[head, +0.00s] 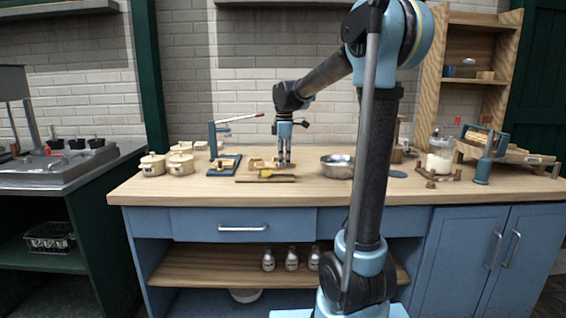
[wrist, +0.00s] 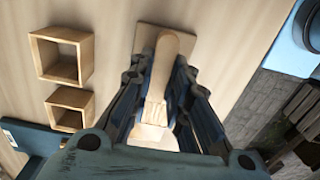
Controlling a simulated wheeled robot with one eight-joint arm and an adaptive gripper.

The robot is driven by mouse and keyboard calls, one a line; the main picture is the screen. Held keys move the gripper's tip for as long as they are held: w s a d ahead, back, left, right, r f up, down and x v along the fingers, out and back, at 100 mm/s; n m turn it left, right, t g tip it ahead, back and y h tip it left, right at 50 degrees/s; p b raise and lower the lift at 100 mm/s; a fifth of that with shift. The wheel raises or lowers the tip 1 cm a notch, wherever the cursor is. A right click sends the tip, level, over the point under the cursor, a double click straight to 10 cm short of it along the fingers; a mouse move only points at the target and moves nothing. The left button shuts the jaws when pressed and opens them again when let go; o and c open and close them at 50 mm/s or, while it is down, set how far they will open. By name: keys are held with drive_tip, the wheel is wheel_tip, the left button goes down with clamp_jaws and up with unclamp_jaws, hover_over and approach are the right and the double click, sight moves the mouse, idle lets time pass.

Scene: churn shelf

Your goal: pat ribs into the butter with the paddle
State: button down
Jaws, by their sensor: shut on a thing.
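My gripper (head: 284,163) points down just above the counter and is shut on a pale wooden paddle (wrist: 167,65), whose rounded end shows between the fingers (wrist: 158,95) in the wrist view. A flat wooden piece lies behind that end; I cannot tell whether it belongs to the paddle. The paddle's lower part is largely hidden by the fingers.
Two open wooden frames (wrist: 62,55) lie left of my gripper in the wrist view. A blue press (head: 222,160) and lidded pots (head: 165,162) stand to the left on the counter (head: 215,190). A metal bowl (head: 337,167) is close on the right.

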idle(0.4)
drive_tip(key=shift+r, duration=3.5)
drive_tip(key=shift+f, duration=0.1)
drive_tip(key=shift+f, duration=2.9)
drive_tip(key=shift+f, duration=0.55)
drive_tip(key=shift+r, duration=3.55)
drive_tip(key=shift+f, duration=0.15)
